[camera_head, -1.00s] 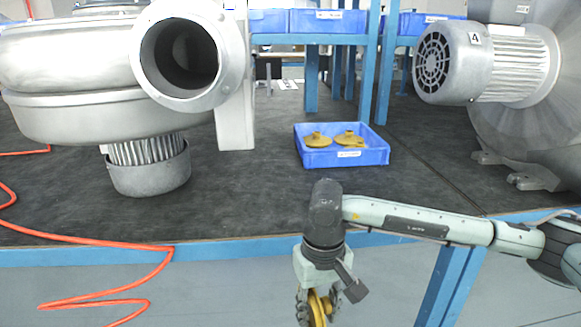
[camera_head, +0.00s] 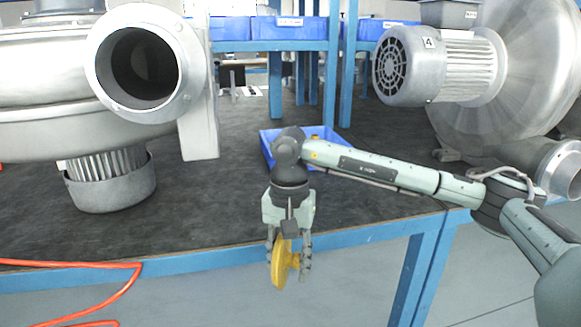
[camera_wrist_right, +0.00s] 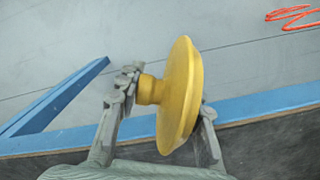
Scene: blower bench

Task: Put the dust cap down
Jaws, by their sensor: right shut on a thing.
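The yellow dust cap (camera_head: 279,264) is a disc with a short knob on one side. My right gripper (camera_head: 289,258) is shut on it and holds it with the disc on edge, in front of the bench's front edge. In the right wrist view the dust cap (camera_wrist_right: 180,95) sits between the two fingers of my right gripper (camera_wrist_right: 160,110), with one finger at the knob and the other behind the disc. The blue tray (camera_head: 268,150) on the bench is partly hidden by my right arm. My left gripper is not in view.
The dark bench top (camera_head: 220,205) has a blue front edge (camera_head: 190,265). A large blower (camera_head: 140,75) stands left and a motor unit (camera_head: 440,65) right. An orange hose (camera_head: 75,285) hangs at lower left. Bare bench top lies between the left blower and the tray.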

